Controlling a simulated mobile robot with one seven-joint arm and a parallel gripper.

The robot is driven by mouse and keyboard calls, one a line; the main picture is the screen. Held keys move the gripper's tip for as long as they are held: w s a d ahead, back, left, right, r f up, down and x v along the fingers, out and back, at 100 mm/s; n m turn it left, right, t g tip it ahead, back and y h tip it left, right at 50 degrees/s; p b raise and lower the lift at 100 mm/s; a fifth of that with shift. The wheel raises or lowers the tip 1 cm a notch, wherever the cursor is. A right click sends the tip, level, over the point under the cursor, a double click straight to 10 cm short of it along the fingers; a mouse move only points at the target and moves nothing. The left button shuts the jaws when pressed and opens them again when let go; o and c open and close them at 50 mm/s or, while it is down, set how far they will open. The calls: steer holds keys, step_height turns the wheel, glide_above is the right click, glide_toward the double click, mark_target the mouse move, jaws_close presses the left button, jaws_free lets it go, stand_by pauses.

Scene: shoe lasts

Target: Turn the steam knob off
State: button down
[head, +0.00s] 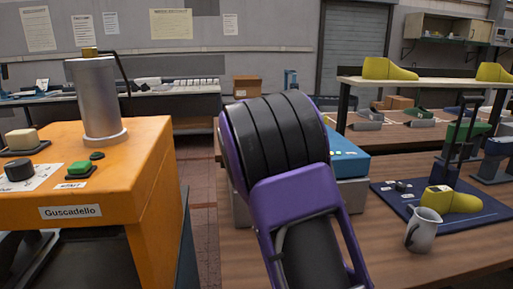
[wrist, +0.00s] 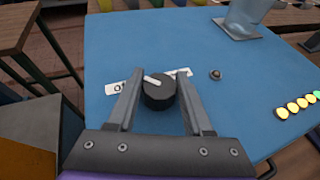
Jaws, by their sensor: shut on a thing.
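The steam knob (wrist: 158,92) is a round black knob with a white pointer line, on the blue top of a box (wrist: 115,40). The pointer is tilted toward the upper left in the wrist view. A white label strip (wrist: 118,87) shows on both sides behind the knob; its print is partly covered. My gripper (wrist: 160,82) is shut on the knob, one finger on each side. In the head view the blue box (head: 348,145) is partly hidden behind my purple arm, which also hides the knob and fingers.
A small dark button (wrist: 215,74), a clear cylinder (wrist: 246,18) and a row of yellow lights (wrist: 292,109) are on the box. An orange machine (head: 130,205) stands at left. A mug (head: 422,230) and a yellow last (head: 455,202) are at right.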

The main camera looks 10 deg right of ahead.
steer(key=shift+c, duration=1.6)
jaws_free()
steer(key=v, duration=1.7)
steer(key=shift+s, duration=0.25)
